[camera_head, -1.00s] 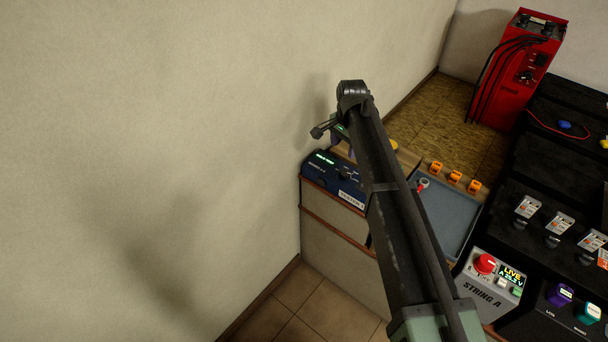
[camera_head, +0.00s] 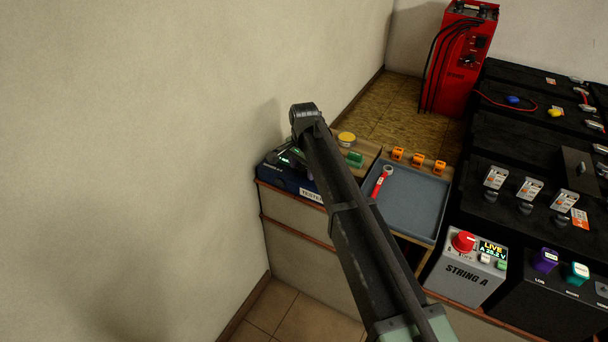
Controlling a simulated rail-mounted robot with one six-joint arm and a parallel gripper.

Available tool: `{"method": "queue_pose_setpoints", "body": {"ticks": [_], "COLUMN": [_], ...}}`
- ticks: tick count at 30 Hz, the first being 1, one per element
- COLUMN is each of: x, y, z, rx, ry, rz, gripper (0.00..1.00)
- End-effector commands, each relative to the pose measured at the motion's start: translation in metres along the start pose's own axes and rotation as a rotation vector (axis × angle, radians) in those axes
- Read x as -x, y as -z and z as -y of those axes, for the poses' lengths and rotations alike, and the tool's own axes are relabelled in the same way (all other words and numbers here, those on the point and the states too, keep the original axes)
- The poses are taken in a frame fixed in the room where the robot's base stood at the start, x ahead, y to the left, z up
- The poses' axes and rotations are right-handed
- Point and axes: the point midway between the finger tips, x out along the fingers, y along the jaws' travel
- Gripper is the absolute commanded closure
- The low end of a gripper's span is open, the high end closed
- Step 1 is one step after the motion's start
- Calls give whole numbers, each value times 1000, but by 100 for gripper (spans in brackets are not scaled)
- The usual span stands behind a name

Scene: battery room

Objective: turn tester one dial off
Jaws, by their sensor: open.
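The blue tester one (camera_head: 287,181) sits at the left end of the cabinet top, against the wall. Part of its "TESTER" label shows at its lower right front. My gripper (camera_head: 287,156) is over the tester, small and dark, partly behind my own arm. Its fingers are open and I see nothing between them. The tester's dial is hidden behind my gripper and arm, so I cannot tell its setting or whether the fingers touch it.
Right of the tester are a yellow round tin (camera_head: 346,139), a green block (camera_head: 355,159) and a grey tray (camera_head: 412,205) with a red-handled tool (camera_head: 380,181). Orange clips (camera_head: 418,160) stand behind the tray. The String A box (camera_head: 466,268) reads LIVE. A red charger (camera_head: 459,60) stands behind.

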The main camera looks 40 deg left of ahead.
Motion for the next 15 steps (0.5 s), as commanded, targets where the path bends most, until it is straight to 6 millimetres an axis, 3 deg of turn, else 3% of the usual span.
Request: {"method": "queue_pose_setpoints", "body": {"ticks": [4,13,15], "x": [2,2,2], "y": [0,0,0], "z": [0,0,0], "rx": [0,0,1], "ry": [0,0,0], "rz": [0,0,0], "gripper": [37,83,84]}}
